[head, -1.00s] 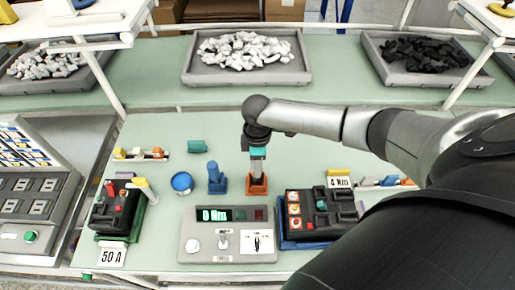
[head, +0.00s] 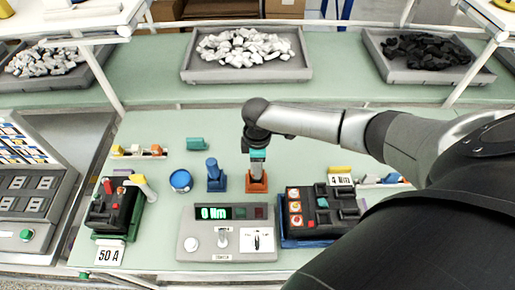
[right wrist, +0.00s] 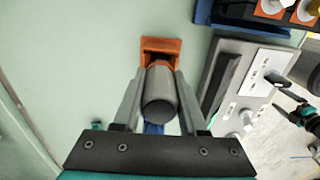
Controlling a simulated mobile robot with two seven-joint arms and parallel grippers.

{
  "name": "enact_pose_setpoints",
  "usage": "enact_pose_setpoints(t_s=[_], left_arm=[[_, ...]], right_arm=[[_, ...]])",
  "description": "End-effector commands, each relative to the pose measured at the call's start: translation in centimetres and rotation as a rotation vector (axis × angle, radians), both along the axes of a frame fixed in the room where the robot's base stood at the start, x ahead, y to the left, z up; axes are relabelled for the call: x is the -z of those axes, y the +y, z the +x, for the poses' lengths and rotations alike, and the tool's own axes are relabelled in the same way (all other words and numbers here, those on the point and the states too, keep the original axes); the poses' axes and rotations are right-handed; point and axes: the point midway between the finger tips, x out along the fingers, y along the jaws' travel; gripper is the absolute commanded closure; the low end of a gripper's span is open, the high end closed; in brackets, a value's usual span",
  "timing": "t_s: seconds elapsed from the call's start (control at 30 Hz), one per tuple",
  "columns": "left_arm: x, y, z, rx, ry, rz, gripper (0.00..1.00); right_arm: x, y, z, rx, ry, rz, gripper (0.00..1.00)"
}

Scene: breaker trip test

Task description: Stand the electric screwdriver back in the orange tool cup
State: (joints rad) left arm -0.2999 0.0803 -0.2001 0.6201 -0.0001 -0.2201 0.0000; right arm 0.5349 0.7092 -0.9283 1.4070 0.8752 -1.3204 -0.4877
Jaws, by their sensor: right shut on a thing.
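My right gripper (head: 258,166) is directly above the orange tool cup (head: 257,182) on the green bench in the head view. In the right wrist view it is shut on the electric screwdriver (right wrist: 159,100), a dark grey cylinder between the two fingers (right wrist: 157,104). An orange part shows at the screwdriver's far end, against the orange cup (right wrist: 160,45). The screwdriver is lined up with the cup; I cannot tell how deep its lower end sits. In the head view the gripper mostly hides the screwdriver. My left gripper is not in view.
A blue holder with a blue tool (head: 213,174) stands just left of the cup, with a blue round tub (head: 180,180) beyond it. The torque display box (head: 227,233) is in front. A breaker fixture (head: 318,213) is close on the right, another (head: 114,207) far left.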

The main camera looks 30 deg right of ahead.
Motion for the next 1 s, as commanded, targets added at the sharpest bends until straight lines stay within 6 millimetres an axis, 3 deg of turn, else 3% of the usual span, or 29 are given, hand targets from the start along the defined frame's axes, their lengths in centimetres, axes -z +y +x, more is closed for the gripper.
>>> enact_pose_setpoints(t_s=[0.13,0.17,0.47,0.77,1.0], left_arm=[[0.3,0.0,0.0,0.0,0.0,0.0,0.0],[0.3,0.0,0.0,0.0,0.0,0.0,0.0],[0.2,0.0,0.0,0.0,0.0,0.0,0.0],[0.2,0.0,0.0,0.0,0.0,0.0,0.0],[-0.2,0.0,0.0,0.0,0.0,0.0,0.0]], right_arm=[[0.4,0.0,0.1,0.0,-0.002,0.001,1.0],[0.4,0.0,0.1,0.0,-0.002,0.001,0.57],[0.3,0.0,0.0,0.0,-0.001,0.0,0.24],[0.2,0.0,-0.1,0.0,0.001,0.0,0.24],[-2.9,-0.1,0.1,-0.001,-0.004,0.0,0.24]])
